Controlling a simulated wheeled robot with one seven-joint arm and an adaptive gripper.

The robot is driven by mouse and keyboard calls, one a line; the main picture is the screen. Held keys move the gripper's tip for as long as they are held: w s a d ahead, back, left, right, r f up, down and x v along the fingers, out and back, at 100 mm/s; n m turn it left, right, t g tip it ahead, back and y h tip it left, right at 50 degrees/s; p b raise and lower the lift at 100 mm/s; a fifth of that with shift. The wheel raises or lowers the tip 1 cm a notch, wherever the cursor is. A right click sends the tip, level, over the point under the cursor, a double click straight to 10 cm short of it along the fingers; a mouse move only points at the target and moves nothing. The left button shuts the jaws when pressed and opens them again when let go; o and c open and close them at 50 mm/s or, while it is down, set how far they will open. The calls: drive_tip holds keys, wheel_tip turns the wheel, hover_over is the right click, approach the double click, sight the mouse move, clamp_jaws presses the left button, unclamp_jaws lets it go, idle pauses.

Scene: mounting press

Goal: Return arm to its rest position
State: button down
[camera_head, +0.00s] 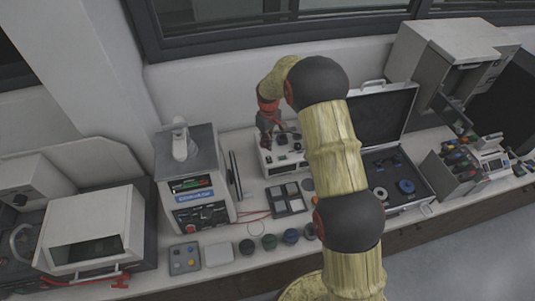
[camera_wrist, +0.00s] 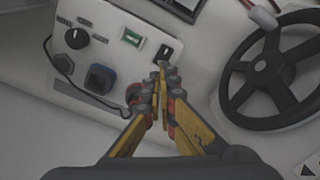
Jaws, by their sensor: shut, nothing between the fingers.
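My arm in pale yellow covers reaches across the bench in the head view. My gripper (camera_head: 268,122) is at its far end, over the small white machine (camera_head: 284,166) by the back wall. In the wrist view my gripper (camera_wrist: 161,70) is shut and empty, its fingertips together. The tips are in front of the white machine's panel (camera_wrist: 110,62), close to a black rocker switch (camera_wrist: 166,52). I cannot tell whether they touch it. The panel also bears a green switch (camera_wrist: 132,37), a blue-rimmed socket (camera_wrist: 101,79) and a dark knob (camera_wrist: 77,38).
A black handwheel (camera_wrist: 267,67) is close to the right of my gripper. In the head view, a tall grey-white machine (camera_head: 190,180) stands left and an open case (camera_head: 400,185) lies right of my arm. A dark compartment tray (camera_head: 287,199) and several small jars (camera_head: 269,242) are in front.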

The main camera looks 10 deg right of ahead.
idle(0.3)
drive_tip(key=shift+m+g, duration=0.5)
drive_tip(key=shift+m, duration=0.3)
drive_tip(key=s, duration=0.1)
drive_tip(key=s+f, duration=0.2)
drive_tip(key=shift+s, duration=0.4)
drive_tip(key=s+r+m+t+b, duration=0.1)
drive_tip(key=s+r+b, duration=0.4)
drive_tip(key=s, duration=0.7)
drive_tip(key=s+r+m+t+b, duration=0.2)
drive_tip(key=s+r+b, duration=0.4)
drive_tip(key=s, duration=0.6)
drive_tip(key=s+r+m+t+b, duration=0.1)
drive_tip(key=s+r+t+b, duration=0.2)
drive_tip(key=s, duration=1)
wheel_tip(320, 180, up, 4)
drive_tip(key=b, duration=0.3)
drive_tip(key=shift+f+t, duration=0.2)
drive_tip(key=shift+t, duration=0.1)
